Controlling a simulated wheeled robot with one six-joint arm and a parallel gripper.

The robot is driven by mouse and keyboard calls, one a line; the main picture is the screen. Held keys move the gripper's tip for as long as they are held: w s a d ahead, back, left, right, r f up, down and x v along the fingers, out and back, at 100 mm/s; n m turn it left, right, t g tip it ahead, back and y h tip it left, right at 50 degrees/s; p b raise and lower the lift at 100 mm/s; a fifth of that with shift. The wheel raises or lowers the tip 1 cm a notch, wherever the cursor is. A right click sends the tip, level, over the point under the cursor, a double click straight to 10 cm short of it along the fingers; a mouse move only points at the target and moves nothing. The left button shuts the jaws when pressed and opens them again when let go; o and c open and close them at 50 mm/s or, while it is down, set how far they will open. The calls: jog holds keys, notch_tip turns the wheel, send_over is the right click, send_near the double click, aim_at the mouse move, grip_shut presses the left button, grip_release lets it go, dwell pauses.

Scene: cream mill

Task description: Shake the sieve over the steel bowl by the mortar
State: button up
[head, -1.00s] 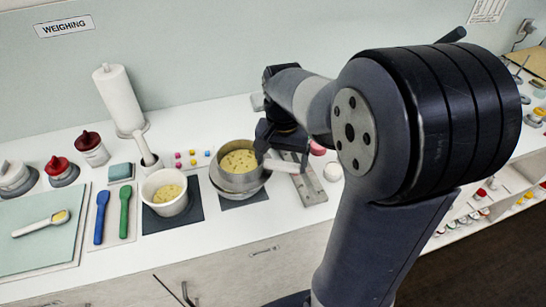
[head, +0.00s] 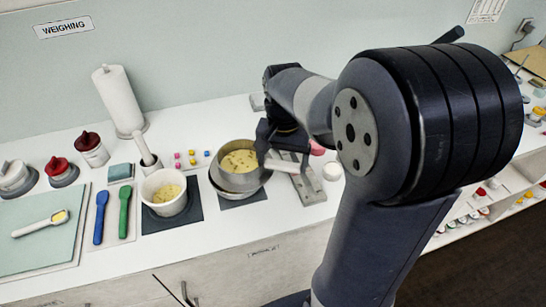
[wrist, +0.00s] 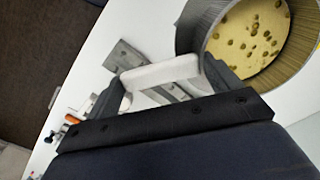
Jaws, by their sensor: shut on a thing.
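The sieve (head: 239,181), a round grey drum with yellow, lumpy contents, hangs over the steel bowl (head: 215,182) and hides most of it. I cannot tell whether they touch. My gripper (head: 270,148) is shut on the sieve's white handle, to the right of the drum. In the wrist view my gripper (wrist: 165,82) has its fingers at the white handle, and the sieve (wrist: 190,38) is at the top right with yellow powder and darker lumps inside. A white pot (head: 163,204), likely the mortar, holds yellow contents left of the bowl.
Blue (head: 100,217) and green (head: 124,212) spoons lie left of the pot. A white paper roll (head: 119,100) stands behind. Small coloured cubes lie behind the bowl.

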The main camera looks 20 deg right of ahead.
aim_at(268, 162)
jog(key=shift+w+a+r, duration=0.1)
jog(key=shift+w+a, duration=0.2)
jog(key=shift+a, duration=0.35)
jog(key=shift+w+a+r, duration=0.1)
jog(key=shift+w+a, duration=0.15)
jog(key=shift+a, duration=0.35)
jog(key=shift+d+f, duration=0.2)
jog(key=shift+d, duration=0.1)
jog(key=shift+s+d, duration=0.4)
jog(key=shift+d, duration=0.4)
jog(key=a, duration=0.1)
jog(key=w+a, duration=0.1)
jog(key=a, duration=0.1)
jog(key=shift+w, duration=0.3)
jog(key=shift+s+d, duration=0.4)
jog(key=shift+d, duration=0.25)
jog(key=shift+s+d, duration=0.35)
jog(key=shift+d, duration=0.3)
jog(key=shift+w+a+r, duration=0.1)
jog(key=shift+w+a, duration=0.1)
jog(key=shift+a, duration=0.3)
jog(key=shift+w+a+r, duration=0.1)
jog(key=shift+w+a, duration=0.1)
jog(key=shift+a, duration=0.3)
jog(key=shift+w+a+f, duration=0.2)
jog(key=shift+w, duration=0.05)
jog(key=shift+s+d, duration=0.5)
jog(key=shift+d, duration=0.3)
